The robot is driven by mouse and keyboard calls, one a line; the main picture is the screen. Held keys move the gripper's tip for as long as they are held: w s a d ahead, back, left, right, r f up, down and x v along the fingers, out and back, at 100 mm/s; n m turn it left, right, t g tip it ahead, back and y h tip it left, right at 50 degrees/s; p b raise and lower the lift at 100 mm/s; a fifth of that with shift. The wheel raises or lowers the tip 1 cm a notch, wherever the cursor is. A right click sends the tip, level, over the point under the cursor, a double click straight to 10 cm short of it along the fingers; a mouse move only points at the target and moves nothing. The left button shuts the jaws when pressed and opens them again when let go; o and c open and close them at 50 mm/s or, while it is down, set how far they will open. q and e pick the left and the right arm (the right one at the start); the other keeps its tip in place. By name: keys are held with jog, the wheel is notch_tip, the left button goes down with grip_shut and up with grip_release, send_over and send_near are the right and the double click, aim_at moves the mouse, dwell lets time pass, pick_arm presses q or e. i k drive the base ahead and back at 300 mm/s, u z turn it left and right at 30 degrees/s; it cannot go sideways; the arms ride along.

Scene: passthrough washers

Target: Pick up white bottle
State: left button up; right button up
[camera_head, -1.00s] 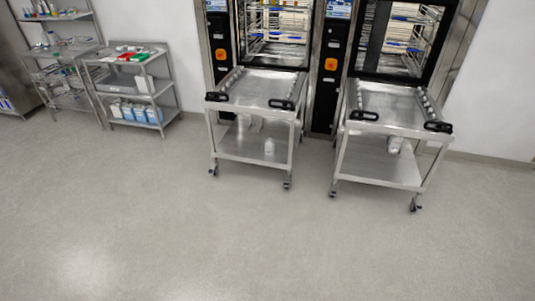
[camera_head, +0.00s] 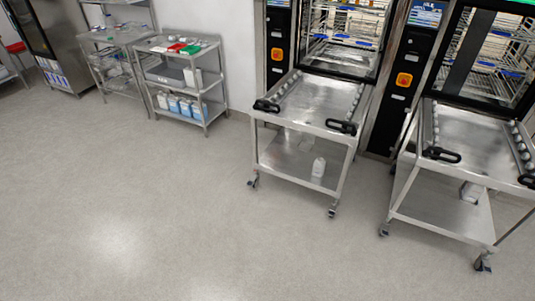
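Several white and blue containers (camera_head: 185,106) stand on the bottom shelf of a rack further left. Neither of my grippers is in the head view.
The two wheeled trolleys stand in front of washers with glass doors (camera_head: 345,40). A shelf rack (camera_head: 215,88) and a tall steel cabinet (camera_head: 62,45) stand along the wall at left. The grey floor (camera_head: 150,210) in front is clear.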

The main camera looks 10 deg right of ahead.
aim_at(319, 164)
jog(key=u, duration=0.15)
jog(key=i, duration=1.45)
jog(key=z, duration=0.75)
jog(key=i, duration=0.85)
jog(key=z, duration=1.25)
jog(key=i, duration=0.45)
jog(key=z, duration=0.4)
